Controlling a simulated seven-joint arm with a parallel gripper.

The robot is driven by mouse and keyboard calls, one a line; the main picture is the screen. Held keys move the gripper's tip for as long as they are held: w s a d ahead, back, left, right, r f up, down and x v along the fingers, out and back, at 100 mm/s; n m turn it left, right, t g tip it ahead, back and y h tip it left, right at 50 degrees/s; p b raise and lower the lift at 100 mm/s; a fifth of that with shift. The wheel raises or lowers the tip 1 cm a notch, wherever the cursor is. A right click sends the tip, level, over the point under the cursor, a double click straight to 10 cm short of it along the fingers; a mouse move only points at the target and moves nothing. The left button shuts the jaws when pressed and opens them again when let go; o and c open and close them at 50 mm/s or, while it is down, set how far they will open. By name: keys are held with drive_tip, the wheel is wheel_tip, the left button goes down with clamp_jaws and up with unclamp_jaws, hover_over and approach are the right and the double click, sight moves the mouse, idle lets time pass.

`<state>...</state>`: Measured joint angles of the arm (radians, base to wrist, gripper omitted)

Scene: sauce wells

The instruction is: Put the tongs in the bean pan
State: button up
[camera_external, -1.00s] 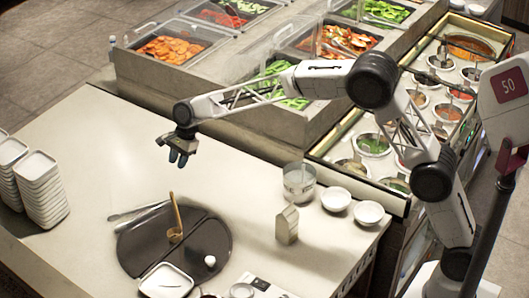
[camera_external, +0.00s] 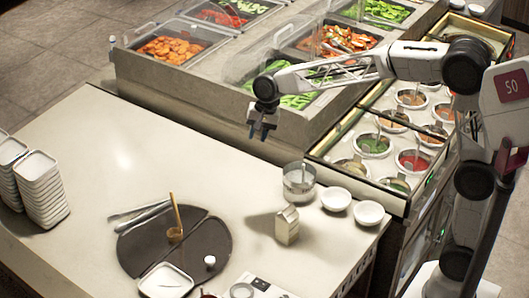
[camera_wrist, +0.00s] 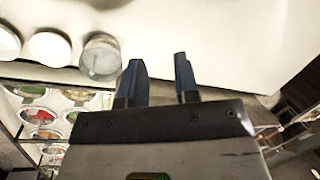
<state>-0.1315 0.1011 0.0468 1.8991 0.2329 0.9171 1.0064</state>
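The silver tongs (camera_external: 140,213) lie on the pale counter at the upper left edge of the dark round board. A pan of long green pieces (camera_external: 296,101), which look like beans, is set in the raised food station behind my gripper; my arm partly covers it. My gripper (camera_external: 262,132) hangs in the air in front of this station, well above and to the right of the tongs. In the wrist view its two blue-black fingers (camera_wrist: 158,75) are apart with nothing between them. The tongs do not show in the wrist view.
A glass container (camera_external: 299,182), two white bowls (camera_external: 336,199) and a small carton (camera_external: 287,225) stand on the counter's right side. A wooden ladle (camera_external: 176,220) is on the dark board (camera_external: 210,240). Stacked white dishes (camera_external: 42,190) stand left. Sauce wells (camera_external: 373,146) lie right. The counter's middle is clear.

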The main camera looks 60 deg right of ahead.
drive_tip(key=s+d+r+n+h, duration=0.1)
drive_tip(key=s+d+r+n, duration=0.2)
drive_tip(key=s, duration=0.8)
drive_tip(key=s+d+n, duration=0.3)
drive_tip(key=s+d, duration=0.2)
drive_tip(key=s, duration=0.7)
drive_tip(key=s+d+f+n, duration=0.2)
drive_tip(key=s+f, duration=0.1)
drive_tip(key=s, duration=0.7)
drive_tip(key=s+d+f+n+h, duration=0.1)
drive_tip(key=s+d+f+n, duration=0.2)
drive_tip(key=s, duration=0.7)
drive_tip(key=shift+s+d+f+t+h, duration=0.2)
drive_tip(key=shift+s+t+h, duration=0.1)
drive_tip(key=shift+s+t, duration=0.1)
drive_tip(key=shift+o, duration=0.5)
drive_tip(key=shift+w, duration=0.15)
